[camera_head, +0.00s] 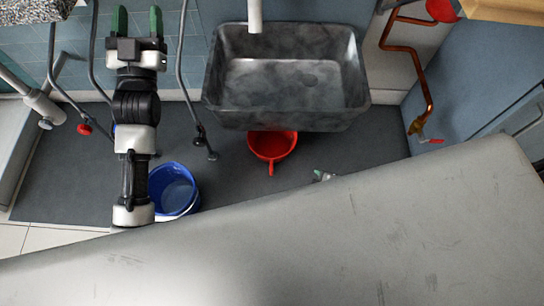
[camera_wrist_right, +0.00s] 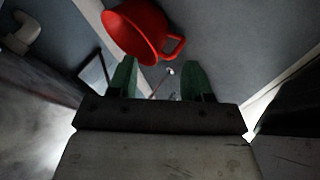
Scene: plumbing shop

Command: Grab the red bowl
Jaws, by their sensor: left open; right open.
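The red bowl (camera_head: 271,146) has a handle and shows partly under the front edge of the grey sink in the head view. In the right wrist view, the bowl (camera_wrist_right: 140,30) is tilted, with its handle on the right. My right gripper (camera_wrist_right: 160,78) is open and empty, its green fingers pointing toward the bowl and apart from it. My left gripper (camera_head: 138,20) is open and empty at the upper left of the head view, away from the bowl.
The stone-like sink (camera_head: 285,118) overhangs the bowl. A blue bucket (camera_head: 173,188) stands to the left. A copper pipe (camera_head: 420,75) is at the right. A large scuffed grey surface (camera_head: 330,240) fills the foreground.

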